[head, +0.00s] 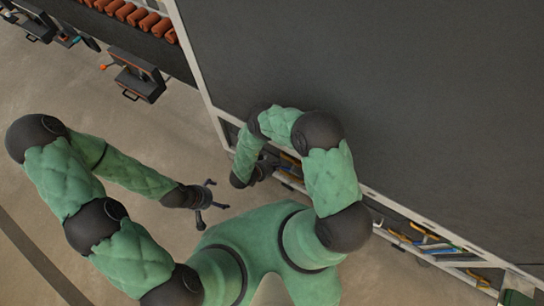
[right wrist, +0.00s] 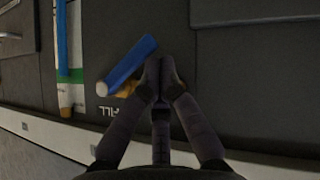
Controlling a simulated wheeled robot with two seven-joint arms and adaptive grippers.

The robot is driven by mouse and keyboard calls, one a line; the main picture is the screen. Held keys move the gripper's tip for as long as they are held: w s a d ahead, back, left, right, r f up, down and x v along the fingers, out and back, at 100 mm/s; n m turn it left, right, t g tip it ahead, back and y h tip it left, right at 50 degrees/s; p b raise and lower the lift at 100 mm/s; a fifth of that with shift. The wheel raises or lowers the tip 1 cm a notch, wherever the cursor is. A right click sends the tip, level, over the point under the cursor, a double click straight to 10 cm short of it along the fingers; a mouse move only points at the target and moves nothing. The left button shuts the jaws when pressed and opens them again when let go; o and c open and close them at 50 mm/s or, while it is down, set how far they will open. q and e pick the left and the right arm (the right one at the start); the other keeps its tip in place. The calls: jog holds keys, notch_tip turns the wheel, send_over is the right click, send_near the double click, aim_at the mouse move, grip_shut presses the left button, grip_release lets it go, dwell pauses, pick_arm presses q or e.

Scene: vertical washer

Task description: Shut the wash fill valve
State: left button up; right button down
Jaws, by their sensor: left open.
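A valve with a blue lever handle (right wrist: 130,62) and a yellow body (right wrist: 126,88) is on the dark washer panel in the right wrist view. The lever lies slanted, and partial upside-down lettering shows below it. My right gripper (right wrist: 160,72) has its fingertips together just right of the lever, close to or touching it; I cannot tell which. No part of the lever shows between the fingers. My left gripper (head: 207,194) is open and empty over the floor.
Floor is free at the left.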

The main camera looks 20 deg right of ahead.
pick_arm(q)
jog(key=shift+w+f+b, duration=0.25)
jog(key=shift+f+b, duration=0.65)
jog(key=shift+f, duration=0.05)
jog(key=shift+w+f+b, duration=0.2)
jog(key=shift+f+b, duration=0.65)
jog(key=shift+f, duration=0.1)
pick_arm(e)
jog(key=shift+s+d+f, duration=0.35)
jog(key=shift+s+f, duration=0.1)
jog(key=shift+f, duration=0.4)
jog(key=shift+s+d+f, duration=0.3)
jog(key=shift+s+f, duration=0.1)
jog(key=shift+f, duration=0.4)
jog(key=shift+s+d+f, duration=0.35)
jog(key=shift+s+f, duration=0.1)
jog(key=shift+f, duration=0.4)
